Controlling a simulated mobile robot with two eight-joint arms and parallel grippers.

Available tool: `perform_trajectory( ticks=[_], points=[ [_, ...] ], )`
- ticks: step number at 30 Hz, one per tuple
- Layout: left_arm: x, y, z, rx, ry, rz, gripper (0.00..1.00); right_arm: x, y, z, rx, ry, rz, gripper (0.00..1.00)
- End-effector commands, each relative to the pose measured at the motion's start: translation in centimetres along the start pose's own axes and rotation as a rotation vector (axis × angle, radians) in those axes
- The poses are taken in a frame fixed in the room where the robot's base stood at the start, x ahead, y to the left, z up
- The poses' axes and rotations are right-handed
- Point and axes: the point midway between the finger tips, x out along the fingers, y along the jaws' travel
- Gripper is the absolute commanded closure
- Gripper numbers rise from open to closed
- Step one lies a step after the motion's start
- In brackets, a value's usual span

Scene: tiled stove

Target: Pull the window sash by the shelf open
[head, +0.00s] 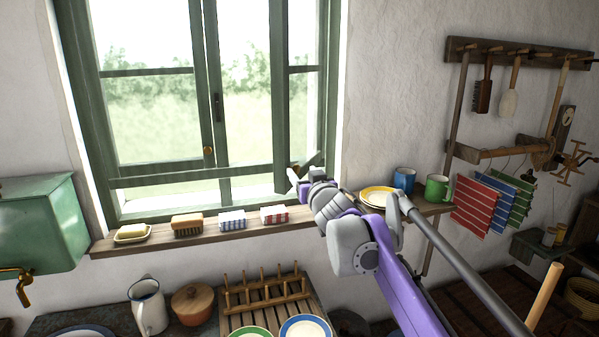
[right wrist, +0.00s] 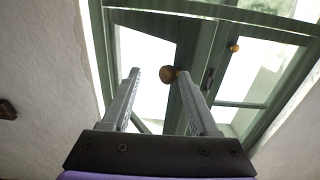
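The green window has a left sash (head: 150,170) that sits in its frame. Its right sash (head: 281,110), on the shelf side, stands partly open, swung into the room, with a gap between the two. My right gripper (head: 298,181) is at the sash's lower free edge. In the wrist view its two fingers (right wrist: 159,74) are apart, with the knob between their tips, nearer the right-hand finger. I cannot tell if they touch it. My left gripper is out of view.
The sill (head: 160,238) holds a soap dish (head: 132,234), a brush (head: 187,225) and two folded cloths (head: 232,220). A dish rack (head: 265,292) stands below.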

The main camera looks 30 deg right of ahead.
Motion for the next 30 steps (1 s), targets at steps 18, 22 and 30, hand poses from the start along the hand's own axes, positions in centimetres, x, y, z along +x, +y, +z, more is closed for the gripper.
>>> perform_trajectory(
  ticks=[18, 22, 30],
  points=[
    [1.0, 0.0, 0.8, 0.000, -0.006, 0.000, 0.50, -8.8, -0.5, -0.4, 0.001, 0.009, -0.008, 0.39],
    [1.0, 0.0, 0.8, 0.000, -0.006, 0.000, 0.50, -8.9, -0.5, -0.4, 0.001, 0.009, -0.008, 0.39],
    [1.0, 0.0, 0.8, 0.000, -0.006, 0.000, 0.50, -8.8, -0.6, -0.4, 0.001, 0.009, -0.008, 0.39]
  ],
)
